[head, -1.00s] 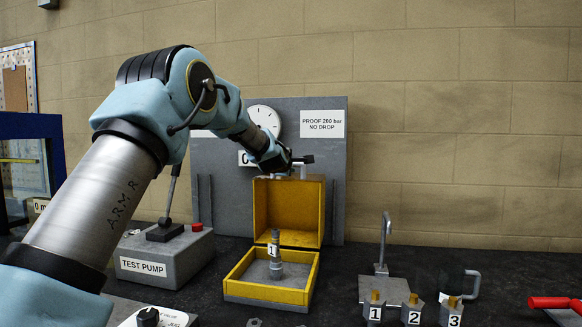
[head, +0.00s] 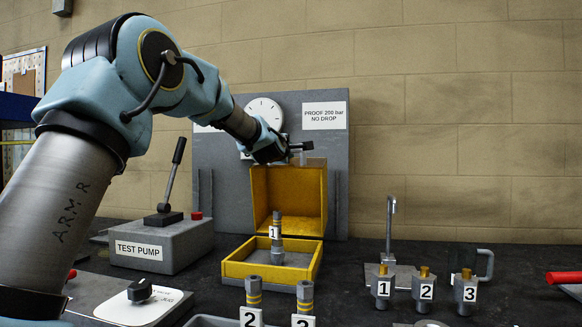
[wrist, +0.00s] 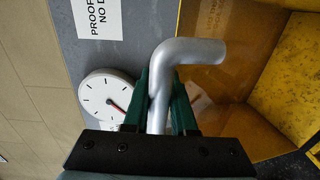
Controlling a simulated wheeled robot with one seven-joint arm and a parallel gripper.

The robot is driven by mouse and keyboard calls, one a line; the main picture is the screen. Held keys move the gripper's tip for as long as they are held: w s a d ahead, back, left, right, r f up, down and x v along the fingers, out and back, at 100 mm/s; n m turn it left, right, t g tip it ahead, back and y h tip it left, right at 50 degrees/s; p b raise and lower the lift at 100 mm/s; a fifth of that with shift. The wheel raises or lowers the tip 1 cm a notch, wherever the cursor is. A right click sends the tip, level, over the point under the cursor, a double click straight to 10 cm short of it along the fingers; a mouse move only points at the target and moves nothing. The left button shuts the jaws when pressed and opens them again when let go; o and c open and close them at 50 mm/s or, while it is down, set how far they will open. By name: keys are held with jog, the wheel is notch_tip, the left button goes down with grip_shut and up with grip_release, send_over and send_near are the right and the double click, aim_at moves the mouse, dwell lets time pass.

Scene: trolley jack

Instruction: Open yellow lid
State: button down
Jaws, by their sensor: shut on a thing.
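The yellow lid (head: 300,192) stands raised, roughly upright, at the back of the yellow-rimmed box (head: 243,270) in the head view. Its hollow yellow inside faces me. A fitting marked 1 (head: 277,240) stands upright in the box. My gripper (head: 292,150) is just above the lid's top edge. In the wrist view, the green fingers of my gripper (wrist: 160,108) are shut on a bent silver metal handle (wrist: 200,50). Yellow lid walls (wrist: 285,95) show to its right. Where the handle joins the lid is hidden.
A grey panel with a dial gauge (head: 265,112) stands close behind the lid. The test pump (head: 160,248) is left of the box. Several numbered fittings (head: 426,290) and a bent metal handle (head: 390,225) stand to the right. Two more fittings (head: 305,297) stand in front.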

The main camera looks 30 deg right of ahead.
jog(key=shift+s+a+f+t+h+b, duration=0.2)
jog(key=shift+s+a+b, duration=0.3)
jog(key=shift+b, duration=1)
jog(key=shift+s+a+f+t+h+b, duration=0.15)
jog(key=shift+s+a+b, duration=0.3)
jog(key=shift+b, duration=1.05)
jog(key=shift+s+a+r+b, duration=0.2)
jog(key=shift+s+b, duration=0.05)
jog(key=shift+b, duration=0.3)
jog(key=shift+r, duration=0.1)
jog(key=c, duration=1)
grip_release()
jog(key=b+v, duration=0.3)
jog(key=v, duration=0.7)
jog(key=shift+s+a, duration=0.25)
jog(key=shift+s, duration=0.05)
